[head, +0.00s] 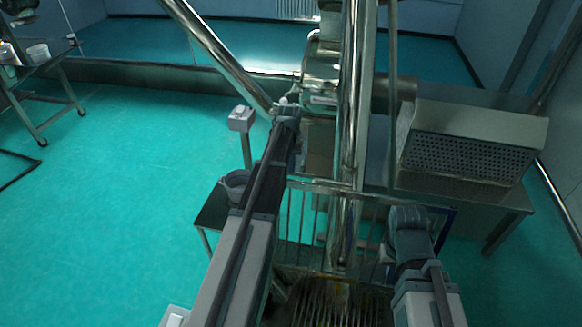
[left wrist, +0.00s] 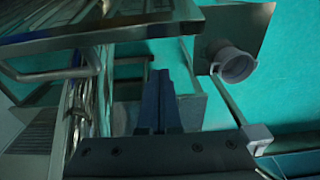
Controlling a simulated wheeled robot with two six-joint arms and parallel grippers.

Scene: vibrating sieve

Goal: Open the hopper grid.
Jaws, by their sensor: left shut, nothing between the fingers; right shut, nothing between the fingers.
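The hopper grid (head: 335,303), a dark brown slatted panel, shows at the bottom centre of the head view, partly cut off by the frame and flanked by my arms. My left gripper (head: 286,104) is at the far end of the left arm, well beyond the grid, near the steel pipes. In the left wrist view its dark fingers (left wrist: 158,98) are together with nothing between them. A metal frame with a bar (left wrist: 50,72) lies left of them, apart; I cannot tell whether it belongs to the grid. My right gripper (head: 408,222) is right of the grid, shut and empty.
A vertical steel pipe (head: 350,120) and a metal railing (head: 300,215) stand beyond the grid. A perforated steel box (head: 470,145) sits on a bench at right. A grey pot (head: 236,184) and a post-mounted box (head: 241,118) are left of my left arm.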

